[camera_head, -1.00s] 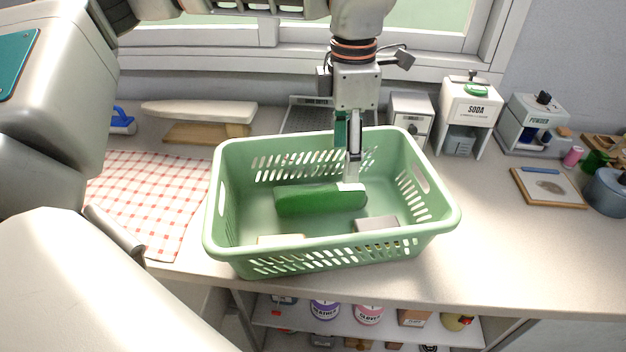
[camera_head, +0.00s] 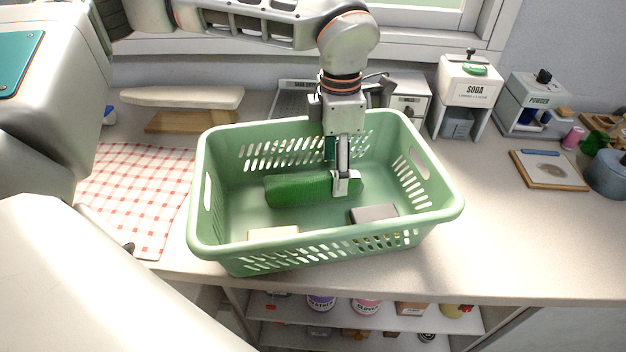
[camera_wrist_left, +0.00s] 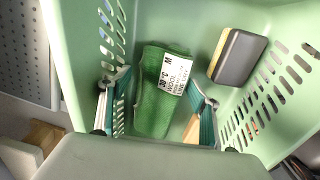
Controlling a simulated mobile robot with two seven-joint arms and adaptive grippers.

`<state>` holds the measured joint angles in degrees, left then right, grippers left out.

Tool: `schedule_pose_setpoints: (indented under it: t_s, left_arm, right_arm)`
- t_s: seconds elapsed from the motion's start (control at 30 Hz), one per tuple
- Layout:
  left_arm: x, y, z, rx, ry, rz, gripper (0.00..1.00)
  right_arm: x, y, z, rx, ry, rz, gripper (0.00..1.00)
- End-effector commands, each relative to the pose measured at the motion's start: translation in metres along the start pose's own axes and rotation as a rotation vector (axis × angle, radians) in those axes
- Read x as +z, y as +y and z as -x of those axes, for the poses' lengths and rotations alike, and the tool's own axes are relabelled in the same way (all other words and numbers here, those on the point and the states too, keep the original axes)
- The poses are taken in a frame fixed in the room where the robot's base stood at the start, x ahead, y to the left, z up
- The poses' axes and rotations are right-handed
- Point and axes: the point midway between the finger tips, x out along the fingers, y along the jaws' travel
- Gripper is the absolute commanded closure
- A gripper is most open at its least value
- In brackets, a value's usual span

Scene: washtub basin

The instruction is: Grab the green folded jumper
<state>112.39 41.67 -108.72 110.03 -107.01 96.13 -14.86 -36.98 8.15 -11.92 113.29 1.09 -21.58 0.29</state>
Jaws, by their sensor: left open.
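The green folded jumper (camera_head: 295,189) lies in the light green laundry basket (camera_head: 450,211), near its middle. My left gripper (camera_head: 339,174) points down into the basket at the jumper's right part. In the left wrist view its open fingers (camera_wrist_left: 160,86) stand on both sides of the jumper (camera_wrist_left: 154,108), with a small gap visible at the right finger. A white label with "WOOL" and "M" shows on the jumper's top. In the head view, the near finger hides part of the jumper. My right gripper is not in view.
A dark grey block (camera_head: 373,213) and a beige block (camera_head: 273,233) lie in the basket's front part. A checked cloth (camera_head: 135,195) lies left; a soda dispenser (camera_head: 467,95) stands back right.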

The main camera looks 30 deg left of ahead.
Motion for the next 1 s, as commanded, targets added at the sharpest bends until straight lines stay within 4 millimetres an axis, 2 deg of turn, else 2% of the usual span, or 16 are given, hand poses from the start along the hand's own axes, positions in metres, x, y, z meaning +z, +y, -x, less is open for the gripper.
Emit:
schedule_pose_setpoints:
  t_s: [0.23, 0.27, 0.37, 0.4, 0.77, 1.0]
  left_arm:
    - [0.0, 0.0, -0.002, 0.001, -0.001, 0.0, 0.38]
    - [0.0, 0.0, -0.002, 0.001, -0.001, 0.0, 0.43]
    - [0.0, 0.0, -0.002, 0.001, -0.001, 0.0, 0.69]
    - [0.0, 0.0, -0.002, 0.001, -0.001, 0.0, 0.71]
    - [0.001, 0.0, 0.002, 0.002, -0.002, 0.0, 0.71]
    - [0.001, 0.001, 0.028, 0.005, -0.005, 0.0, 0.71]
  right_arm:
    - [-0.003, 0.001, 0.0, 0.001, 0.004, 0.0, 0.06]
    - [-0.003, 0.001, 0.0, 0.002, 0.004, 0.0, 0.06]
    - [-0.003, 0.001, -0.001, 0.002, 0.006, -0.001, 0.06]
    - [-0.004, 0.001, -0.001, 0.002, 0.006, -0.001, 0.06]
    - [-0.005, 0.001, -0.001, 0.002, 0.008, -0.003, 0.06]
    - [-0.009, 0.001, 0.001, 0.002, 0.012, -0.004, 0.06]
